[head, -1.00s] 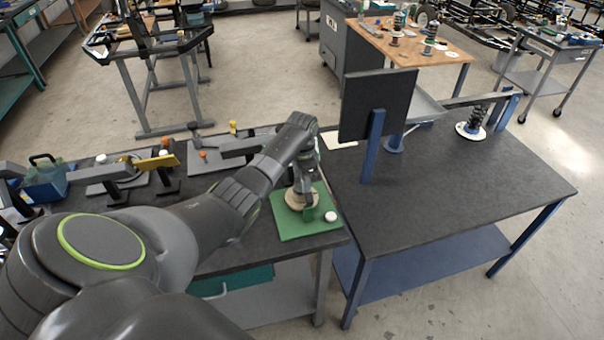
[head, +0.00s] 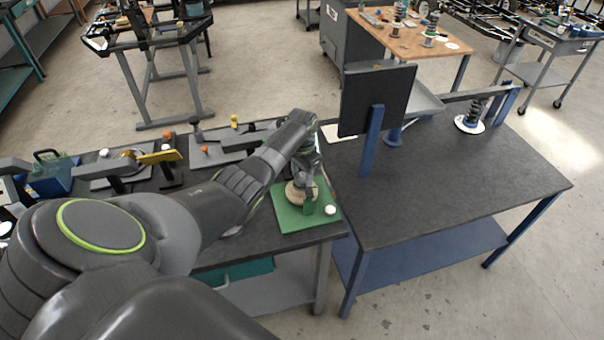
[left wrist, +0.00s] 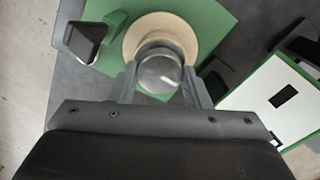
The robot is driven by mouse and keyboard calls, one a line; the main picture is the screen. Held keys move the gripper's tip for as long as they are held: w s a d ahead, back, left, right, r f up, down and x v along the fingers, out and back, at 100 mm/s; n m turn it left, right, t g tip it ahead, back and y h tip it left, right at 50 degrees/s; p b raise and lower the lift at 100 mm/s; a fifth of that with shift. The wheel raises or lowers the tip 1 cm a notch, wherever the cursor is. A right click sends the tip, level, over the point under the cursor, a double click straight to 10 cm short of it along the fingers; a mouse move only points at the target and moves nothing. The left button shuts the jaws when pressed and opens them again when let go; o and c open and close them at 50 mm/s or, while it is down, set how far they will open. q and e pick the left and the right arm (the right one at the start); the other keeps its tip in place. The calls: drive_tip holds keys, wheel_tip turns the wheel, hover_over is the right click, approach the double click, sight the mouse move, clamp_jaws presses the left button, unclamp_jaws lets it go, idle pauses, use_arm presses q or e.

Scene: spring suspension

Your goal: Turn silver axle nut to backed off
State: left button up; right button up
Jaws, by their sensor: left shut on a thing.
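The silver axle nut (left wrist: 160,72) shows in the left wrist view as a round, shiny grey top between my left gripper's fingers. My left gripper (left wrist: 158,84) is shut on it from above. A round beige disc (left wrist: 133,37) lies under the nut on a green base plate (left wrist: 222,20). In the head view the same green plate (head: 290,222) sits at the right end of the left bench, with my left gripper (head: 304,178) pointing down over the beige disc (head: 293,192). The nut is hidden there by the gripper. My right gripper is out of view.
A white knob (head: 330,209) stands on the plate's front right corner. A dark upright panel (head: 376,100) on a blue post stands on the right bench (head: 440,195). A spring unit (head: 470,118) stands farther back. Much of the right bench top is bare.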

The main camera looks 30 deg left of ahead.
sight(302, 176)
use_arm(q)
drive_tip(key=shift+r, duration=0.1)
drive_tip(key=o, duration=1)
wheel_tip(302, 176, up, 17)
drive_tip(key=shift+r, duration=0.2)
idle(0.3)
